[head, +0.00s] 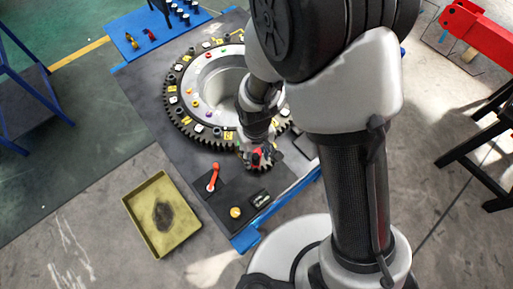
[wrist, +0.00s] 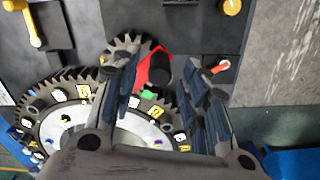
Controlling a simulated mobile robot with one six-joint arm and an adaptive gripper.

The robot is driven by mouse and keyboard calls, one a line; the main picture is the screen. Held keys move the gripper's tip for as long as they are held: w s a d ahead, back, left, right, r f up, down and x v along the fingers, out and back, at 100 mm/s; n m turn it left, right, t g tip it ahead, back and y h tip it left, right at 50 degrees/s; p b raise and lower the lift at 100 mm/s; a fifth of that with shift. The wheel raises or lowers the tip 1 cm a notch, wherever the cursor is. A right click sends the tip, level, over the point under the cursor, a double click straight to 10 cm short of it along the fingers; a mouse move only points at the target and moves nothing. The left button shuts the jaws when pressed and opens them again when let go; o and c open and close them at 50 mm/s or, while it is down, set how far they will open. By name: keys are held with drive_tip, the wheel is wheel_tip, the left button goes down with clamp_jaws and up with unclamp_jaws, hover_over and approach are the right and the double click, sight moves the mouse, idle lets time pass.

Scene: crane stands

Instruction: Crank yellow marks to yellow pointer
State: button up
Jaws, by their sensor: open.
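The crank is a red arm (wrist: 150,62) with a black handle (wrist: 161,70), mounted on a small dark gear (wrist: 124,46). In the head view the red part (head: 257,153) shows just under my gripper (head: 258,146). The small gear meshes with a large toothed ring (head: 176,118) carrying yellow marks (head: 228,135) and white ones. In the wrist view my gripper (wrist: 160,80) is open, one finger on each side of the black handle; I cannot tell whether either touches it. I cannot single out the yellow pointer. My arm hides part of the ring in the head view.
An orange lever (head: 213,176), a yellow knob (head: 235,212) and a small black box (head: 261,199) are on the dark bench top (head: 148,100). A yellow lever (wrist: 34,28) shows in the wrist view. A yellow tray (head: 186,228) lies left of the bench.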

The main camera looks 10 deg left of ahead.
drive_tip(key=shift+f, duration=1.15)
drive_tip(key=shift+c, duration=0.5)
clamp_jaws()
